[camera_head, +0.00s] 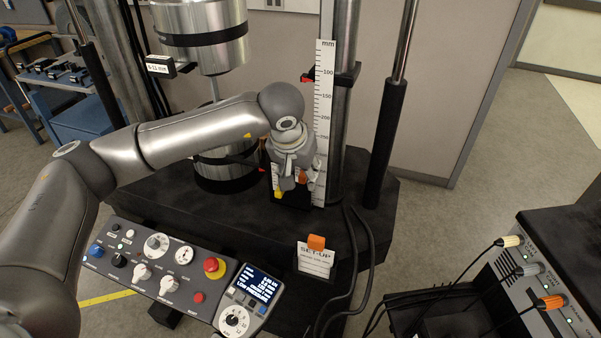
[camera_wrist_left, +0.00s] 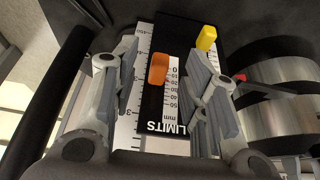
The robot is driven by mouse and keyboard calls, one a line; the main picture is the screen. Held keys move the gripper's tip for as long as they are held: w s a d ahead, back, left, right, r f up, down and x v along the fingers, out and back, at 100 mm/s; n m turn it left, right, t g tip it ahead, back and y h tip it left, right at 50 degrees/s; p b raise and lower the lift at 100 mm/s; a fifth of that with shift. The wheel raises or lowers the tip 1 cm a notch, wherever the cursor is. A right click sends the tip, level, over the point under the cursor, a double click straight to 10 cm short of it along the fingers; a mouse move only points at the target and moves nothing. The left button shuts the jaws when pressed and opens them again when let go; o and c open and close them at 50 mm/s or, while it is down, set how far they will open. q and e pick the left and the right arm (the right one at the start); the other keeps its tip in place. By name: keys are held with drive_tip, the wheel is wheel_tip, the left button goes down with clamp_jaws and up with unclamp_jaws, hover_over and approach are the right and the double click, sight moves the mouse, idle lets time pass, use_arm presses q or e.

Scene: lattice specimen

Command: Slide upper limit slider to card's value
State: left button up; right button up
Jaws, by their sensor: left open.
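The black LIMITS panel (camera_wrist_left: 150,112) fills the middle of the left wrist view, with a white mm scale. An orange slider (camera_wrist_left: 158,69) sits on its left side and a yellow slider (camera_wrist_left: 206,38) on its right, near the top. I cannot tell which is the upper limit slider. My left gripper (camera_wrist_left: 166,75) is open, its fingers on both sides of the orange slider with visible gaps. In the head view my left gripper (camera_head: 291,180) partly covers the panel. The SET-UP card (camera_head: 314,262) stands below with an orange clip (camera_head: 316,242); its small print is unreadable.
A tall mm ruler (camera_head: 323,120) stands beside the panel on the testing machine. The control console (camera_head: 165,265) with knobs and a red button is at lower left. Black cables (camera_head: 355,260) run down past the card. A box with plugged cables (camera_head: 550,275) is at right.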

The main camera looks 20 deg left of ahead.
use_arm(q)
drive_tip(key=p+v, duration=0.1)
drive_tip(key=v, duration=0.3)
drive_tip(key=shift+s+r+p, duration=0.15)
drive_tip(key=shift+r+p, duration=0.1)
drive_tip(key=shift+p, duration=0.05)
drive_tip(key=shift+r, duration=0.1)
drive_tip(key=v, duration=1.2)
idle(1.8)
